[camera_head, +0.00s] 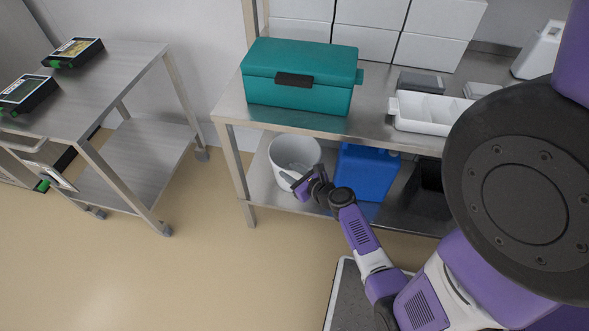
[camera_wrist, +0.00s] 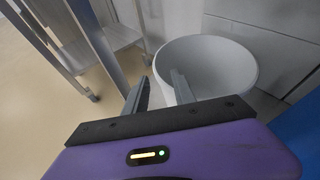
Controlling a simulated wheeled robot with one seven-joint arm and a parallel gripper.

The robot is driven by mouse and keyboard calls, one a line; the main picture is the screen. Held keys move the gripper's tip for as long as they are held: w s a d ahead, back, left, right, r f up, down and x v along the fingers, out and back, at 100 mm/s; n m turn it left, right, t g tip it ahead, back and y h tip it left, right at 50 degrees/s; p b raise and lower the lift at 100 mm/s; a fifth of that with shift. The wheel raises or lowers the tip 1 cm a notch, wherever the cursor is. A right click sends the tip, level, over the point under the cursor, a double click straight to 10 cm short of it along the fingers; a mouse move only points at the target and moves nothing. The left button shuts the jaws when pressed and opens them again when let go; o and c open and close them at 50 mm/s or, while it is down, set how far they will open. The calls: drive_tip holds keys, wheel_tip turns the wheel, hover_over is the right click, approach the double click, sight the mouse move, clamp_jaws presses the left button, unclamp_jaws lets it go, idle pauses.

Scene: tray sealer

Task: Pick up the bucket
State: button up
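The bucket (camera_head: 296,152) is white, round and open-topped. It stands upright on the lower shelf of the steel table, and its inside looks empty. In the wrist view the bucket (camera_wrist: 215,62) fills the upper middle. My gripper (camera_head: 288,179) is at the bucket's front side, near its rim. In the wrist view my gripper (camera_wrist: 158,88) has its two fingers apart with nothing clamped between them. The left finger lies outside the bucket and the right finger overlaps its opening, with the near-left wall between them. Whether either finger touches the wall cannot be told.
A blue container (camera_head: 366,172) stands close right of the bucket, and a black bin (camera_head: 430,185) is further right. The tabletop above holds a teal case (camera_head: 300,75) and a white divided tray (camera_head: 430,112). A table leg (camera_head: 238,175) is at left.

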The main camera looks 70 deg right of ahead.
sight(276, 165)
drive_tip(key=b+x, duration=0.2)
drive_tip(key=x, duration=0.6)
drive_tip(key=shift+w+f+b, duration=0.15)
drive_tip(key=shift+w+b, duration=0.15)
drive_tip(key=c, duration=0.6)
clamp_jaws()
drive_tip(key=shift+a+f, duration=0.1)
idle(0.5)
